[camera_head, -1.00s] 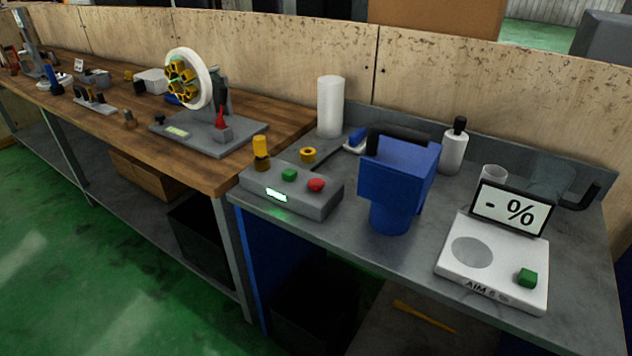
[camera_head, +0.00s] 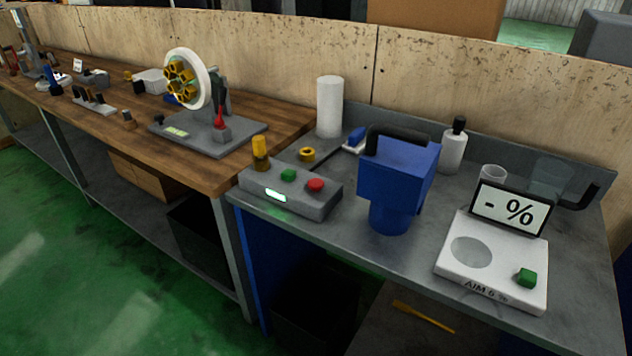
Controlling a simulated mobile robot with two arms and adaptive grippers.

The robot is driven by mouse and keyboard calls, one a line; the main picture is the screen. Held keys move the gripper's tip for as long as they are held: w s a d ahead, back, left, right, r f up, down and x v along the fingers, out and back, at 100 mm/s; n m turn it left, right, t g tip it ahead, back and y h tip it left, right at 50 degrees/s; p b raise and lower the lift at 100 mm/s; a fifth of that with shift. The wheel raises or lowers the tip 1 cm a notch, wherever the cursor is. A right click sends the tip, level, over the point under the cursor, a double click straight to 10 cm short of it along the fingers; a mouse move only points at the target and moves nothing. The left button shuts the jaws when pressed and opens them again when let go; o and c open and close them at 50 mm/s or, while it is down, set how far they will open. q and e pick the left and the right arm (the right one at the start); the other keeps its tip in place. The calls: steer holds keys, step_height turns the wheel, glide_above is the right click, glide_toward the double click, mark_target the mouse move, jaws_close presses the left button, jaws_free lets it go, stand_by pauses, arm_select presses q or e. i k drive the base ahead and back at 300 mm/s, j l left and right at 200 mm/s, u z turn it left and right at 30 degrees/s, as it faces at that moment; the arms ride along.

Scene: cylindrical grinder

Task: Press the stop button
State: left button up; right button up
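A grey control box (camera_head: 310,203) sits near the left front corner of the grey bench. On its top are a red button (camera_head: 316,185) and, to its left, a green button (camera_head: 288,174). A small display (camera_head: 276,195) on its front glows green-white. A yellow cylinder (camera_head: 260,152) stands upright at the box's back left. Nothing covers the red button. Neither of my grippers shows in the head view.
A blue machine with a black handle (camera_head: 401,172) stands right of the box. A white bottle (camera_head: 453,150) and white roll (camera_head: 330,107) stand behind. A wooden bench (camera_head: 100,120) extends left.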

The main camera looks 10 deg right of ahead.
mark_target(315, 184)
steer(key=z, duration=0.25)
steer(key=i+j+z, duration=0.15)
steer(key=j+z, duration=0.95)
steer(key=j, duration=1.3)
